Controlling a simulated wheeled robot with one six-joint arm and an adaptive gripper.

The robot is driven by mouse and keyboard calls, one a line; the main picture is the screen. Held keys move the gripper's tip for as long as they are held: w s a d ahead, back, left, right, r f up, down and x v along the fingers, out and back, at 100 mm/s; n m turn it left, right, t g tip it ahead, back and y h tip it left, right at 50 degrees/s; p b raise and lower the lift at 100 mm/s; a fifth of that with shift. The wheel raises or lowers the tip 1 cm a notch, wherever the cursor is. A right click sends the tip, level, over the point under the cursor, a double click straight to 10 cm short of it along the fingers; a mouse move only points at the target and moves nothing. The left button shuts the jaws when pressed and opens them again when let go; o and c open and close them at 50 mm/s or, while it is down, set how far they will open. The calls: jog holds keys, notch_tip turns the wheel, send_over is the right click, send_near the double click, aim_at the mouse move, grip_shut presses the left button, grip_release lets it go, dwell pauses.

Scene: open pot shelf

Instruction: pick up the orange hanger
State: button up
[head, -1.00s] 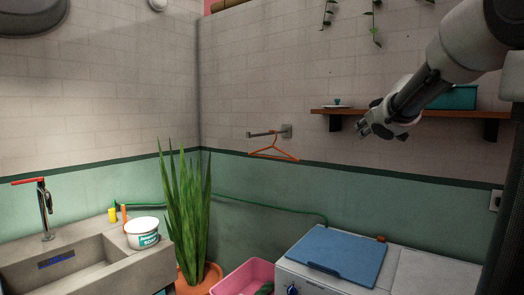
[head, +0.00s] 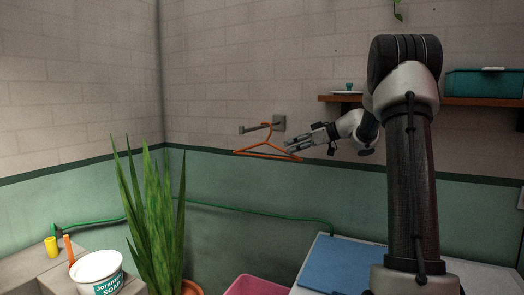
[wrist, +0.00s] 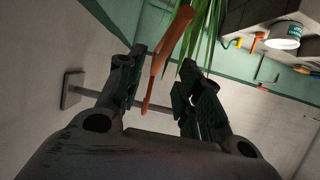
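The orange hanger (head: 266,142) hangs by its hook from a short wall rod (head: 256,128) in the head view. In the wrist view the hanger (wrist: 166,45) shows edge-on between the two fingers, with its hook end near the rod (wrist: 106,96). My gripper (head: 288,144) is at the right side of the hanger in the head view. In the wrist view my gripper (wrist: 162,72) is open, with a finger on each side of the hanger. I see gaps beside the hanger, so it is not clamped.
A wooden shelf (head: 460,101) with a teal box (head: 482,84) is on the wall at right. Below are a washing machine with a blue lid (head: 345,266) and a pink tub (head: 256,286). A tall plant (head: 157,220) stands left of the hanger.

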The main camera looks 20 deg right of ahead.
aim_at(280, 149)
jog(key=x, duration=0.6)
jog(key=shift+w+a, duration=0.15)
jog(key=shift+w, duration=0.05)
jog(key=shift+r, duration=0.1)
grip_shut()
